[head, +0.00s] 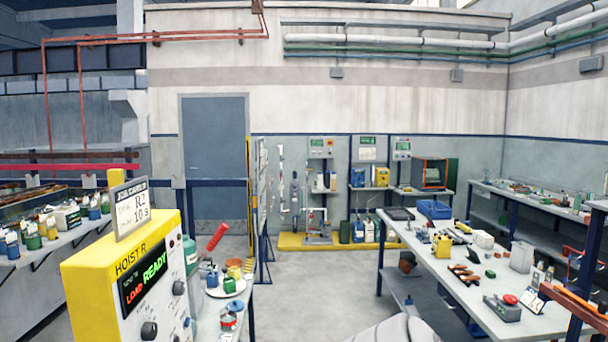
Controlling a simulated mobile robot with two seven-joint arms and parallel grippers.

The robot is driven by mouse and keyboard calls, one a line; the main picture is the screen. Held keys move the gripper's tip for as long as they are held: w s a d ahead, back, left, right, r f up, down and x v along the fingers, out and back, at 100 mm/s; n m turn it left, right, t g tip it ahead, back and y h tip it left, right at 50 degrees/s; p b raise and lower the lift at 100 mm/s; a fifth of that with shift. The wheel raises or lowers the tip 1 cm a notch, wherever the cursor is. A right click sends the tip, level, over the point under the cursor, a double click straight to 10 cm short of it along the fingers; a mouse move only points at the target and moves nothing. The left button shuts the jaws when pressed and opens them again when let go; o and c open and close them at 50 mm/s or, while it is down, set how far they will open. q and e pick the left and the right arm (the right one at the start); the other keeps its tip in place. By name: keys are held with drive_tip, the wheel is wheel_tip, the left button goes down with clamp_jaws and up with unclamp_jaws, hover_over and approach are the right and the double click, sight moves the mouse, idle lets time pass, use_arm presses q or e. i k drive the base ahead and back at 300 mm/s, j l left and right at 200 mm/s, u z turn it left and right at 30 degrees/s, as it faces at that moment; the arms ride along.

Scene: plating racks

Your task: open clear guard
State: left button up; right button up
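I cannot make out a clear guard for certain in the head view. A yellow hoist control box (98,290) stands close at the lower left. Its lit display (144,277) reads "LOAD READY", and dark knobs sit on its grey front. A job card (131,207) stands on top of it. An orange-framed box with a dark front (431,174) sits on the far bench by the back wall; whether that front is clear is too small to tell. Neither of my grippers is in view.
A long workbench (450,271) with tools and small parts runs along the right. A small bench with cans and a red-handled tool (217,236) stands behind the hoist box. Open grey floor (311,290) lies between them. A closed grey door (214,157) is at the back.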

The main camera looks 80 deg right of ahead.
sight(430, 172)
drive_tip(key=z, duration=3.7)
drive_tip(key=i+l+z, duration=0.15)
drive_tip(key=l, duration=0.2)
drive_tip(key=l+z, duration=0.15)
drive_tip(key=l, duration=0.25)
drive_tip(key=i+l+z, duration=0.25)
drive_tip(key=l+z, duration=0.15)
drive_tip(key=i+l+z, duration=0.9)
drive_tip(key=i, duration=0.25)
drive_tip(key=i+l+z, duration=0.25)
drive_tip(key=i, duration=1.75)
drive_tip(key=i+j+u, duration=0.1)
drive_tip(key=i+u, duration=0.6)
drive_tip(key=i, duration=0.15)
drive_tip(key=i+l+u, duration=0.2)
drive_tip(key=i+u, duration=0.2)
